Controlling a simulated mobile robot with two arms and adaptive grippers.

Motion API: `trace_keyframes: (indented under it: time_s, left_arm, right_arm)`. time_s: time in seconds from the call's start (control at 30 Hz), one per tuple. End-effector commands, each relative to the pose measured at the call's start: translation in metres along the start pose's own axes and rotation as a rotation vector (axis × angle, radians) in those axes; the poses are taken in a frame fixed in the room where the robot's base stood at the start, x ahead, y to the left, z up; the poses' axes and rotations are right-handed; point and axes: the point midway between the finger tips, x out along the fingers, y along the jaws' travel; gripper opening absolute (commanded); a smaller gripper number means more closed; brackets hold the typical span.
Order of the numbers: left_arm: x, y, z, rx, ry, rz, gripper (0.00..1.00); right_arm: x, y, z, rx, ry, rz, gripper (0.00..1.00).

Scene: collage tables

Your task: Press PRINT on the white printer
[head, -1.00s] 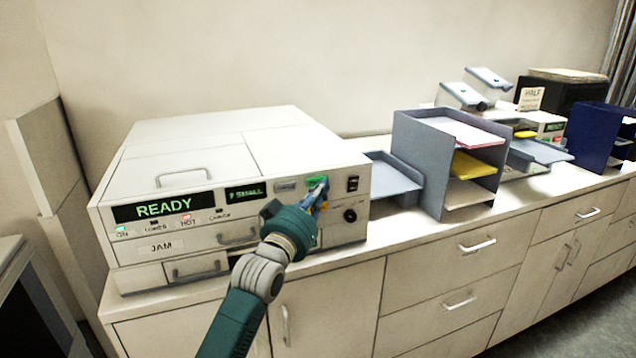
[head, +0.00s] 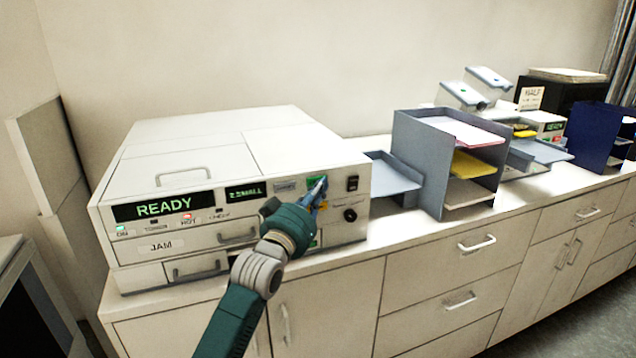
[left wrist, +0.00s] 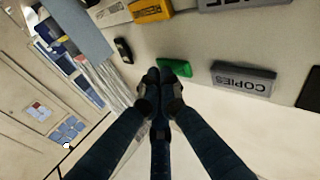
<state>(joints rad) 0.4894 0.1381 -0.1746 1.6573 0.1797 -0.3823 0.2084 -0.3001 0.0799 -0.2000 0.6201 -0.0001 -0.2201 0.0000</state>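The white printer (head: 160,160) stands on the counter at the left of the head view, with a lit READY display (head: 163,207). A green button (head: 314,182) is on the right part of its front panel; its label is not readable. It also shows in the left wrist view (left wrist: 176,66). My left gripper (head: 322,184) is in front of this button and partly covers it. In the left wrist view its fingertips (left wrist: 166,74) are together, empty, and overlap the button's near edge; I cannot tell whether they touch it. My right gripper is not in view.
A grey COPIES button (left wrist: 243,79) sits beside the green one, and a black switch (head: 352,183) is on its other side. A yellow button (left wrist: 150,10) is close by. A grey paper rack (head: 415,165) stands right of the printer.

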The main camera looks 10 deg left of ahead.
Motion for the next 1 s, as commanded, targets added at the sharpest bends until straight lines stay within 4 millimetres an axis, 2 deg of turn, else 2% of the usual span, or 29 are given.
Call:
trace_keyframes:
  time_s: [0.47,1.0]
  left_arm:
    - [0.002,-0.002,-0.001,0.001,0.001,-0.001,0.00]
    - [-0.011,0.010,-0.001,0.000,0.001,-0.001,0.00]
  right_arm:
    - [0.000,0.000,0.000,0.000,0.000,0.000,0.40]
    - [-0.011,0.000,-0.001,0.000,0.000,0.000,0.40]
